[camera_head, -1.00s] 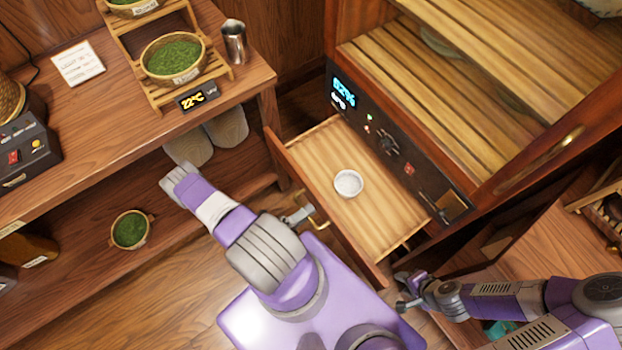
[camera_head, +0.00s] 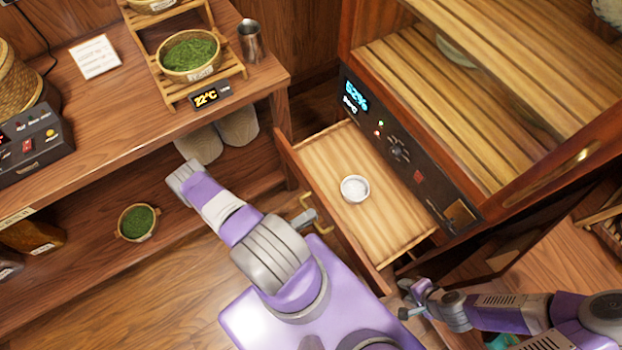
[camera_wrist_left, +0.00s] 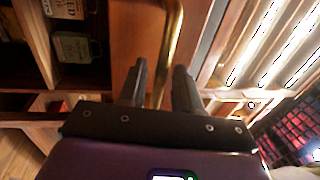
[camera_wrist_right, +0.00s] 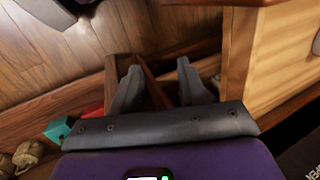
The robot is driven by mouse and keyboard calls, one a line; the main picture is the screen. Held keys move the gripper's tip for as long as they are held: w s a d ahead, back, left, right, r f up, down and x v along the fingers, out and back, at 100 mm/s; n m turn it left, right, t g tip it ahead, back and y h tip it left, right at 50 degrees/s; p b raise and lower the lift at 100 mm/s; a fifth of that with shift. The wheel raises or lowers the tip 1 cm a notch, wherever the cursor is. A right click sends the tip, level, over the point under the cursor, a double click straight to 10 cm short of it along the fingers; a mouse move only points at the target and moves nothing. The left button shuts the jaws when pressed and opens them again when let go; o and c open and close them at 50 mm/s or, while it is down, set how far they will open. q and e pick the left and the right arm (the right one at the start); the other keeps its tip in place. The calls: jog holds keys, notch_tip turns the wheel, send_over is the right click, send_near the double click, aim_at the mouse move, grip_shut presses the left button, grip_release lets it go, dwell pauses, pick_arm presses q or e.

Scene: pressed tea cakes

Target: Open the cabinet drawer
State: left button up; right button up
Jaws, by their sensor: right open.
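The cabinet drawer (camera_head: 385,210) stands pulled out from the wooden cabinet. Its front panel (camera_head: 335,215) carries a brass handle (camera_head: 322,228), which also shows in the left wrist view (camera_wrist_left: 173,40). My left gripper (camera_head: 306,218) is at the handle. In the left wrist view its fingers (camera_wrist_left: 160,88) stand apart, with the handle bar running between them; firm contact does not show. My right gripper (camera_head: 404,300) is open and empty, near the drawer's lower front corner; its spread fingers show in the right wrist view (camera_wrist_right: 158,88).
A small white bowl (camera_head: 354,188) sits inside the drawer. The cabinet's control panel (camera_head: 400,150) is above it. A wooden shelf table (camera_head: 120,120) with baskets of green tea (camera_head: 190,53) stands to the left.

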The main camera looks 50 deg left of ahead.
pick_arm(q)
jog(key=v, duration=0.6)
jog(key=shift+s, duration=0.25)
